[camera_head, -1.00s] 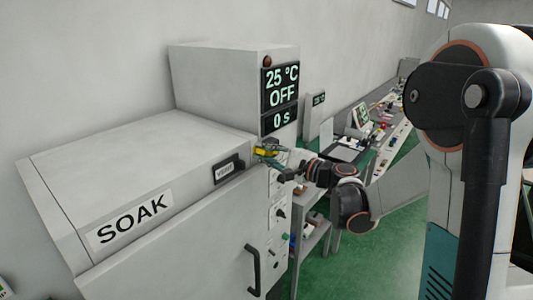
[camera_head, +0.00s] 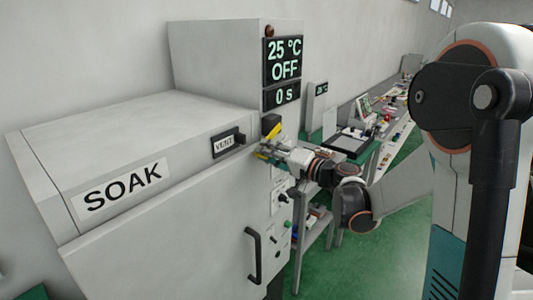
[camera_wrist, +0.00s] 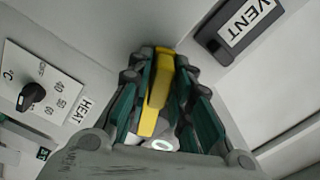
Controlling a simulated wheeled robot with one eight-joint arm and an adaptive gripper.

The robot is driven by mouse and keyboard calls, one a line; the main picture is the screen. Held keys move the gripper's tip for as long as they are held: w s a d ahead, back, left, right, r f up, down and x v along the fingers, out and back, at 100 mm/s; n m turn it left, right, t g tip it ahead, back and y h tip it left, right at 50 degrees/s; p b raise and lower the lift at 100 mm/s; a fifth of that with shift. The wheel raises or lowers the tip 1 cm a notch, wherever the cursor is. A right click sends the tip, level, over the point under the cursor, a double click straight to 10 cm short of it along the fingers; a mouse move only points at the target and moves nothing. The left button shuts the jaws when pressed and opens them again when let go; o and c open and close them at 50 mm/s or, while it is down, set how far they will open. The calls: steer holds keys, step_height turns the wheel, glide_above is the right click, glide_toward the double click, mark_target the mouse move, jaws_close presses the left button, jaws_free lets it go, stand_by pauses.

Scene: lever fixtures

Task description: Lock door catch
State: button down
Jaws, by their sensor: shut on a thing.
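The door catch has a yellow lever (camera_head: 264,156) at the right end of the grey SOAK oven's (camera_head: 150,222) front, beside the VENT label. In the wrist view, the yellow lever (camera_wrist: 157,95) runs lengthwise between my gripper's green-padded fingers (camera_wrist: 160,95). In the head view, my gripper (camera_head: 272,154) reaches in from the right and is shut on the lever. A black block (camera_head: 271,124) stands just above it. The fingers hide part of the lever and its pivot, so I cannot tell whether the catch is fully seated.
A VENT slider (camera_head: 228,142) sits left of my gripper. The oven door has a black handle (camera_head: 253,256) below. A HEAT dial (camera_wrist: 31,96) is close to the fingers in the wrist view. A cluttered bench (camera_head: 377,132) stands behind on the right; green floor is clear in front.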

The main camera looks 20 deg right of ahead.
steer(key=shift+w+d+f+n+b, duration=0.25)
steer(key=shift+f+n+b, duration=0.25)
steer(key=shift+n, duration=0.25)
steer(key=shift+w+d+f+n+b, duration=0.15)
steer(key=shift+d+f+n+b, duration=0.2)
steer(key=shift+f+n, duration=0.35)
steer(key=shift+r, duration=0.1)
steer(key=c, duration=1.6)
jaws_free()
steer(key=shift+o, duration=0.2)
steer(key=v, duration=1.2)
